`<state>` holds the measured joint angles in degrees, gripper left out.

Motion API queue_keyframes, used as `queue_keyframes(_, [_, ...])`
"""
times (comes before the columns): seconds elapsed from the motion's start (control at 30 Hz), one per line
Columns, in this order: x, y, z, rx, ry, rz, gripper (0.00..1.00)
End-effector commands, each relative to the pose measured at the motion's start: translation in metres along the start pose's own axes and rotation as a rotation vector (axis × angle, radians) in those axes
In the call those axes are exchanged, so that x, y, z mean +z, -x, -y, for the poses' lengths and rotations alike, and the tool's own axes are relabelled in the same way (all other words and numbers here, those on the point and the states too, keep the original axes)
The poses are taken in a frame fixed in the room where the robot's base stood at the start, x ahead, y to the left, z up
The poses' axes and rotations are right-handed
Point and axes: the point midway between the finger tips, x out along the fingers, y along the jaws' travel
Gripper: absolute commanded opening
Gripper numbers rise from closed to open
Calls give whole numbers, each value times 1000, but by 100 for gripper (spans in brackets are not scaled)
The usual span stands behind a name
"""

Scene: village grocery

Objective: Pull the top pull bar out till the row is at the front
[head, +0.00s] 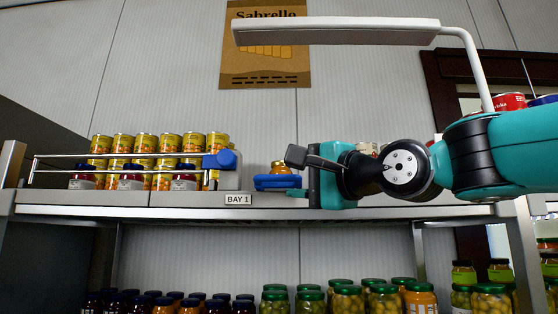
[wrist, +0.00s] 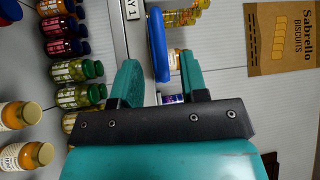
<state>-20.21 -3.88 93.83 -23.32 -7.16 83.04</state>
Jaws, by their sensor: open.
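A blue pull bar (head: 278,183) stands at the front of the top shelf, right of the BAY 1 label. My gripper (head: 298,178) is at its right end. In the wrist view the blue bar (wrist: 158,45) shows between the two teal fingers of my open gripper (wrist: 158,66), with gaps on both sides. I cannot tell whether either finger touches it. A jar or can with a golden top (head: 280,167) shows just behind the bar, partly hidden by it and my gripper.
Left on the top shelf (head: 180,212), yellow cans (head: 170,143) and dark-lidded jars (head: 130,178) stand behind wire rails with a blue end piece (head: 222,160). Jars (head: 348,298) fill the shelf below. A white lamp (head: 340,32) hangs above my arm.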

Motion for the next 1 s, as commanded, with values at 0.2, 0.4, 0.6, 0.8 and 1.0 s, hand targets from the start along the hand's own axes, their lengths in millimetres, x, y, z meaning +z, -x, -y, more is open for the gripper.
queue_keyframes(0.2, [-1,-38,4,1,0,0,40])
queue_keyframes(0.4, [0,-51,1,0,0,1,40])
queue_keyframes(0.6, [0,-51,0,-1,1,0,40])
queue_keyframes(0.8, [0,-51,0,-1,1,0,10])
queue_keyframes(1.0, [0,-51,0,0,0,0,0])
